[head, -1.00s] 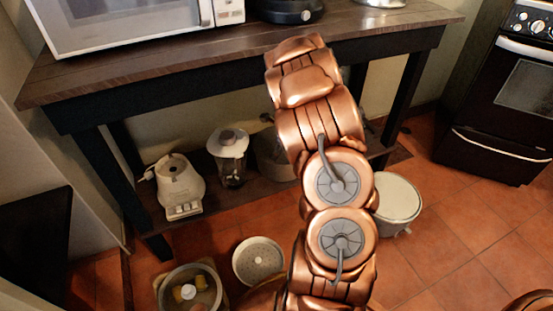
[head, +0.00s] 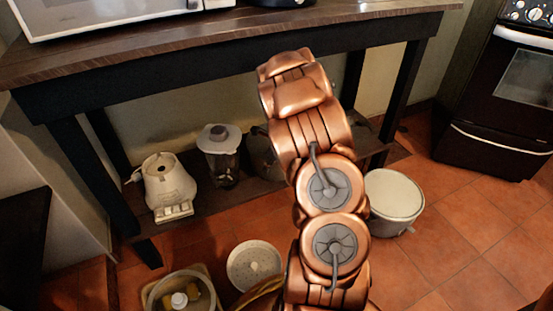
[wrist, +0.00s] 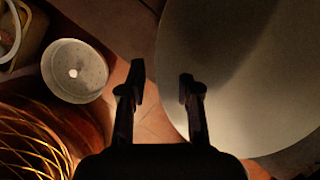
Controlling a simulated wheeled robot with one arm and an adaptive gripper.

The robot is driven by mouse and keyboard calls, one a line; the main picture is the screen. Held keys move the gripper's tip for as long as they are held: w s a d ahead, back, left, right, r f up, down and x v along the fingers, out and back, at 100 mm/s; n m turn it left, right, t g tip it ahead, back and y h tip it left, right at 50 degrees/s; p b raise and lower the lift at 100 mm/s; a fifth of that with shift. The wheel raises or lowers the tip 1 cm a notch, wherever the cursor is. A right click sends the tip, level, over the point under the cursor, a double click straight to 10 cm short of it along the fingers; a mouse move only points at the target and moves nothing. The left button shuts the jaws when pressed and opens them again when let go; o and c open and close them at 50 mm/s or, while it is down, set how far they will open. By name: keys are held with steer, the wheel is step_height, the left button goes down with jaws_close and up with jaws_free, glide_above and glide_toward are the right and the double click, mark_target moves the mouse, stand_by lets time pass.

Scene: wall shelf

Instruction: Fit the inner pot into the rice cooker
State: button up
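A pale, open round vessel (head: 396,196) with a small tab at its lower front stands on the floor at the right in the head view. It looks like the rice cooker or its pot; I cannot tell which. A large pale round surface (wrist: 245,70) fills the right of the wrist view, probably this vessel seen close. My gripper (wrist: 162,83) is open, with nothing seen between its fingers. Its right finger overlaps the edge of the pale surface; contact cannot be judged. My arm hides the gripper in the head view. A dark round appliance (head: 283,2) is mostly cut off on the tabletop.
The low shelf under the table (head: 225,45) holds a white appliance base (head: 168,187), a lidded blender jar (head: 220,155) and a partly hidden grey pot (head: 264,160). A perforated white bowl (head: 255,266) and a tray with a pot lie on the floor. The stove (head: 500,110) is right.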

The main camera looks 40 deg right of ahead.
mark_target(261, 173)
steer(key=x, duration=0.1)
steer(key=b+x, duration=0.1)
steer(key=x, duration=0.1)
steer(key=b+x, duration=0.1)
steer(key=x, duration=0.1)
steer(key=shift+w+d, duration=0.25)
steer(key=shift+w, duration=0.15)
jaws_close()
